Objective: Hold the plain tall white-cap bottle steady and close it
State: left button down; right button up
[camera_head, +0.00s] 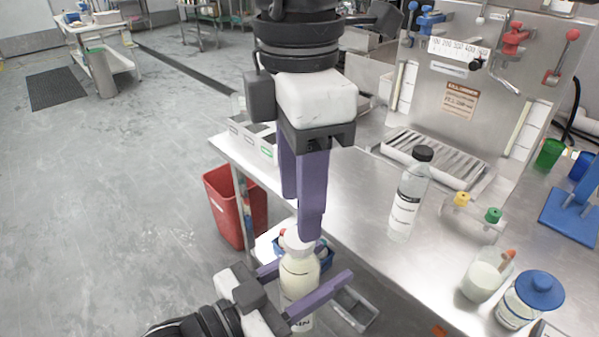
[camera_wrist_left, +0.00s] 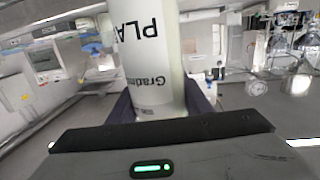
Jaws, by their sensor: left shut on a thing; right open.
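A plain tall bottle (camera_head: 299,278) with pale contents stands upright at the lower middle of the head view, in front of the bench edge. Its white cap (camera_head: 297,240) shows on top. My left gripper (camera_head: 316,268) is shut on the bottle's body, a finger on each side. The left wrist view shows the bottle's white label (camera_wrist_left: 150,60) upside down between the fingers. My right gripper (camera_head: 300,216) points down from above, its open fingers at the cap. One finger partly covers the cap; whether they touch, and how the cap is seated, I cannot tell.
A black-capped bottle (camera_head: 407,200) stands on the steel bench (camera_head: 350,190). A beaker (camera_head: 484,276) and a blue-lidded jar (camera_head: 528,298) are at the right.

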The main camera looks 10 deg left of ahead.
jog(key=n, duration=0.6)
jog(key=shift+r+n, duration=0.3)
jog(key=shift+n, duration=0.1)
jog(key=n, duration=0.4)
jog(key=shift+r, duration=0.2)
jog(key=n, duration=0.4)
jog(key=shift+r+n, duration=0.2)
jog(key=shift+n, duration=0.1)
jog(key=n, duration=0.4)
jog(key=shift+r, duration=0.15)
jog(key=n, duration=0.4)
jog(key=shift+r, duration=0.2)
jog(key=n, duration=0.4)
jog(key=shift+w+r, duration=0.1)
jog(key=shift+r, duration=0.05)
jog(key=n, duration=0.4)
jog(key=shift+r+n, duration=0.2)
jog(key=shift+n, duration=0.2)
jog(key=shift+f, duration=0.1)
jog(key=shift+f, duration=3.9)
